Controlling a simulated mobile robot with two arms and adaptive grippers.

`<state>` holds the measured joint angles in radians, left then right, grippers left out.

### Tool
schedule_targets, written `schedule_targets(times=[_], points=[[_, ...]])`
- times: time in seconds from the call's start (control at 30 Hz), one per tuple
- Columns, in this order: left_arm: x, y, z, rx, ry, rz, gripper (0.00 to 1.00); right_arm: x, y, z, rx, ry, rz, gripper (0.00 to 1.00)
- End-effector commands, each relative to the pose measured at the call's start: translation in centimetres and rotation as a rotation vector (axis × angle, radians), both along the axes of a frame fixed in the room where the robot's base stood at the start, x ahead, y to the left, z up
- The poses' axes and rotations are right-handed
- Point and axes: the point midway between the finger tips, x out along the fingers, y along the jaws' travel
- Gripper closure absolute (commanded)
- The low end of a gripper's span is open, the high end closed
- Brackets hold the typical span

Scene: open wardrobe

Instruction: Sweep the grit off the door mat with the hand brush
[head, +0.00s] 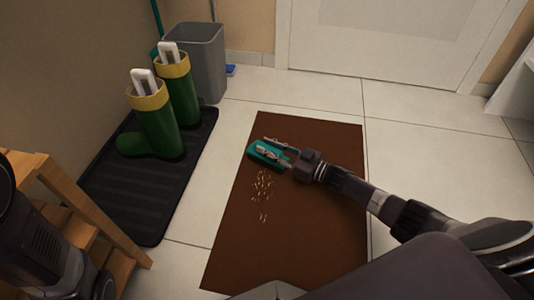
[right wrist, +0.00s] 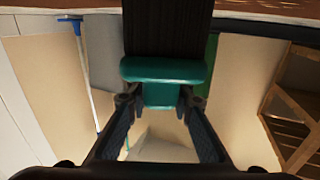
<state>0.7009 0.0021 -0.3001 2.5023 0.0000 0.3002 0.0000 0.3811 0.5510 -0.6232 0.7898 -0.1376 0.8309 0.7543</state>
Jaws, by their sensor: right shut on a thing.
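The brown door mat (head: 320,240) lies flat on the tiled floor. Pale grit (head: 262,188) sits in a loose patch left of the mat's middle, with a few bits lower down. My right gripper (head: 285,158) reaches in from the right, low over the mat's upper left part, and is shut on the teal hand brush (head: 262,152). The brush is just above the grit patch in the picture. In the right wrist view the teal brush (right wrist: 165,72) sits between the fingertips, its dark bristles beyond. I cannot tell whether the bristles touch the mat. My left gripper is out of view.
Green boots (head: 156,130) with yellow tops stand on a black ribbed tray (head: 130,205) left of the mat. A grey bin (head: 197,62) stands behind them. A wooden stepped piece (head: 90,225) is at lower left. Bare tiles (head: 415,135) lie right of the mat.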

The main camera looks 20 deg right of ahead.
Motion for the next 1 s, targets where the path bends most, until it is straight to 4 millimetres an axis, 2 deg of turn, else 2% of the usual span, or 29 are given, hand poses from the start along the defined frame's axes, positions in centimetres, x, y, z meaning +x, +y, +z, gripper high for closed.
schedule_targets(times=[0.03, 0.17, 0.57, 0.77, 1.0], points=[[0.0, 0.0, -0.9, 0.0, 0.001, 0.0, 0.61, 0.5, -0.4, -0.3, -0.001, -0.003, -0.001, 1.0], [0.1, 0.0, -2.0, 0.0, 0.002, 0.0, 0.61, 1.5, -1.0, -0.4, -0.001, -0.003, -0.001, 1.0], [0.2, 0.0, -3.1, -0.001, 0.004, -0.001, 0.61, 3.5, -2.4, -0.2, -0.003, -0.002, -0.002, 1.0], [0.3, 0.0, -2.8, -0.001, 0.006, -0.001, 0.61, 4.7, -3.1, 0.0, -0.001, -0.001, -0.001, 1.0], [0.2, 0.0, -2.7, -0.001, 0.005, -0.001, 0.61, 4.7, -3.1, -0.1, 0.0, 0.0, 0.001, 1.0]])
